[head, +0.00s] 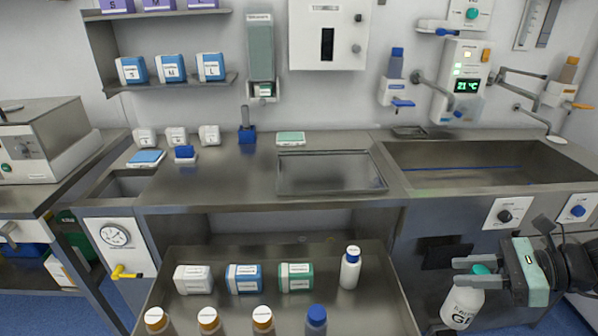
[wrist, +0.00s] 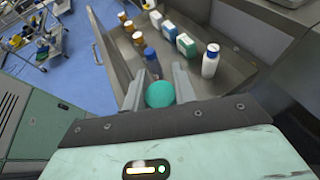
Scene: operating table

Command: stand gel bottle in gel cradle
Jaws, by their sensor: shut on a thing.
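The gel bottle (head: 462,304) is white with dark lettering and a green cap, at the lower right of the head view. My gripper (head: 484,272) is shut on it near the cap, and the bottle hangs slightly tilted in front of the counter, right of the open drawer. In the wrist view the green cap (wrist: 160,94) sits between my two fingers (wrist: 158,92); the bottle's body is hidden below it. I cannot tell for sure which fixture is the gel cradle.
The open drawer (head: 385,290) holds boxes and several capped bottles. Above are the counter with a steel tray (head: 330,186) and a sink (head: 480,178). Wall holders carry a blue-capped bottle (head: 396,66) and an amber bottle (head: 568,70).

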